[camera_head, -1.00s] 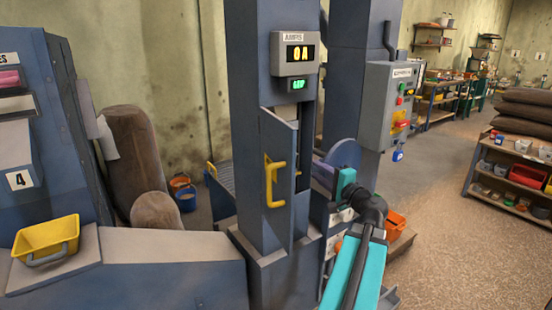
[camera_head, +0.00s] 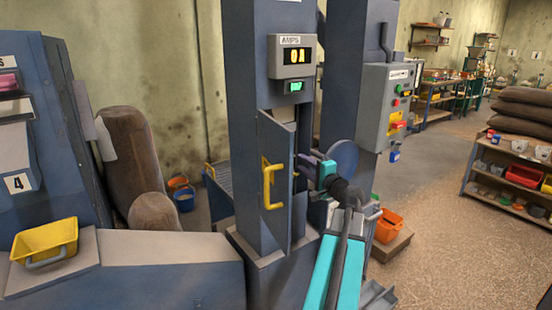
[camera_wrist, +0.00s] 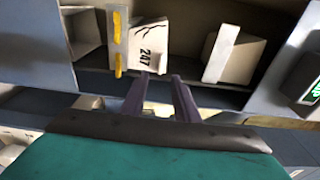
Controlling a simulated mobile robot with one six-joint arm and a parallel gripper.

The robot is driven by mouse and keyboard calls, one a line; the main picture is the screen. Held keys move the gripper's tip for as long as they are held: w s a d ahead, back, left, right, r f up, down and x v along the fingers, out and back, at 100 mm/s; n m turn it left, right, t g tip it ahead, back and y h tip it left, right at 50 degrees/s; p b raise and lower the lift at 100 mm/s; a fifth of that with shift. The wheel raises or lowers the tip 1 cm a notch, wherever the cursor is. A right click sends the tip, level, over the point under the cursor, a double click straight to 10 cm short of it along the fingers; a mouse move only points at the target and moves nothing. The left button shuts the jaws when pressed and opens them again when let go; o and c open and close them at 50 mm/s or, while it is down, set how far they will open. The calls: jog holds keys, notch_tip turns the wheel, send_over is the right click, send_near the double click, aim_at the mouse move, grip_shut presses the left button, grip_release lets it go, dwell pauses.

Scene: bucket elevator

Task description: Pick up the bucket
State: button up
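A pale bucket marked 247 (camera_wrist: 148,50), with dark cracks on its face, sits inside the opening of the blue elevator casing (camera_head: 262,215) in the wrist view. My gripper (camera_wrist: 160,85) points at it from below, its two purple fingers apart with nothing seen between them. The fingertips are close to the bucket's near edge; I cannot tell whether they touch it. In the head view my gripper (camera_head: 306,166) is at the casing opening behind the open door (camera_head: 276,180), which hides the inside.
Other pale buckets (camera_wrist: 234,55) flank the marked one. A yellow bucket (camera_head: 45,240) sits on the left ledge and an orange bucket (camera_head: 389,224) on a block at right. A control box (camera_head: 388,105) is beside the casing.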

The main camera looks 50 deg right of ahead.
jog(key=shift+w+d, duration=0.15)
jog(key=shift+w, duration=0.15)
jog(key=shift+p+x, duration=0.7)
jog(key=shift+x, duration=1.9)
grip_shut()
